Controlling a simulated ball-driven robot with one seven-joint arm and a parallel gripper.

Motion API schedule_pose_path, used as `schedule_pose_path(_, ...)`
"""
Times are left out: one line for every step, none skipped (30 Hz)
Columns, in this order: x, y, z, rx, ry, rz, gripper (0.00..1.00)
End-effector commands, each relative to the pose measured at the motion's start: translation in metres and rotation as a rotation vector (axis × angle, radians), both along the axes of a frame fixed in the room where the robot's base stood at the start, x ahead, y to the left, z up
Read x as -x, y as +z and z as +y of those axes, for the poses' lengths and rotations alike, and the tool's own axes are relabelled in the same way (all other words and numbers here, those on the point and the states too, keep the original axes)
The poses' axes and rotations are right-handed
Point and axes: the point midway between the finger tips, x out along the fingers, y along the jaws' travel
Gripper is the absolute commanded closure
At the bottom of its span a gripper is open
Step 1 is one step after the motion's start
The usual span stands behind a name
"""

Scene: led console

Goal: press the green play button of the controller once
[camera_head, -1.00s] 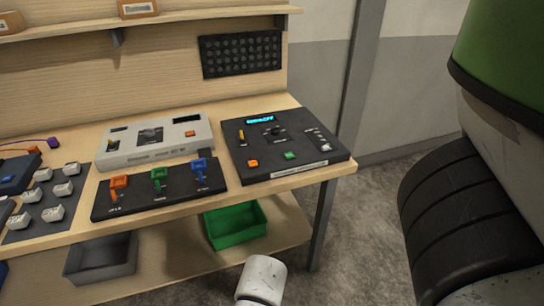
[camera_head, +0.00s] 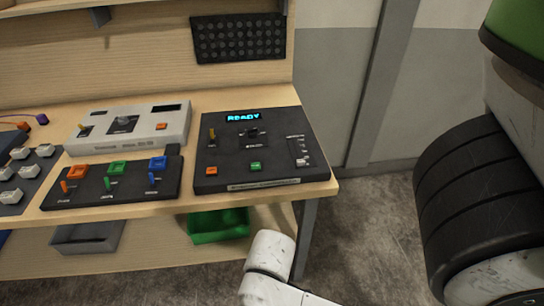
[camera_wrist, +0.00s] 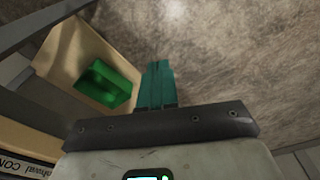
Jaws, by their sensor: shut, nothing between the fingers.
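The black controller (camera_head: 225,150) lies on the right end of the wooden bench in the head view. Its display (camera_head: 243,117) is lit and reads READY. The green play button (camera_head: 256,166) is on its front part, right of an orange button (camera_head: 211,170). My gripper (camera_wrist: 157,68) shows in the wrist view with its teal fingers together and nothing between them. It points down over the floor, beside the lower shelf, apart from the controller. In the head view only a white link of my arm shows, below the bench's front edge; the gripper is out of sight there.
A black panel with orange, green and blue switches (camera_head: 112,182) and a grey console (camera_head: 150,133) sit left of the controller. A green bin (camera_head: 218,226) stands on the lower shelf; it also shows in the wrist view (camera_wrist: 108,84). The bench leg (camera_head: 304,235) is near my arm.

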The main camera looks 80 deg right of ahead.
Motion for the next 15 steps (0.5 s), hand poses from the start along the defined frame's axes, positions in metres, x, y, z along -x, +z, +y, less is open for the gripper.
schedule_pose_path(-0.0004,0.0001,0.0004,-0.001,0.001,-0.001,1.0)
schedule_pose_path(-0.0004,0.0001,0.0004,-0.001,0.001,-0.001,1.0)
schedule_pose_path(-0.0004,0.0001,0.0004,-0.001,0.001,-0.001,1.0)
schedule_pose_path(-0.0005,0.0001,0.0005,-0.001,0.001,-0.001,1.0)
schedule_pose_path(-0.0005,0.0001,0.0005,-0.001,0.001,-0.001,1.0)
schedule_pose_path(-0.0005,0.0001,0.0005,-0.001,0.001,-0.001,1.0)
schedule_pose_path(-0.0006,0.0001,0.0005,-0.001,0.001,-0.001,1.0)
schedule_pose_path(-0.0006,0.0001,0.0006,-0.001,0.001,-0.001,1.0)
schedule_pose_path(-0.0006,0.0001,0.0006,-0.001,0.001,-0.001,1.0)
schedule_pose_path(-0.0006,0.0001,0.0005,-0.001,0.001,-0.001,1.0)
schedule_pose_path(-0.0006,0.0001,0.0005,-0.001,0.001,-0.001,1.0)
schedule_pose_path(-0.0012,0.0004,0.0002,-0.002,0.001,-0.002,1.0)
schedule_pose_path(-0.0024,0.0008,0.0,-0.003,0.0,-0.006,1.0)
schedule_pose_path(-0.0045,0.0015,-0.0005,-0.005,0.001,-0.01,1.0)
schedule_pose_path(-0.0089,0.003,-0.0012,-0.01,0.002,-0.022,1.0)
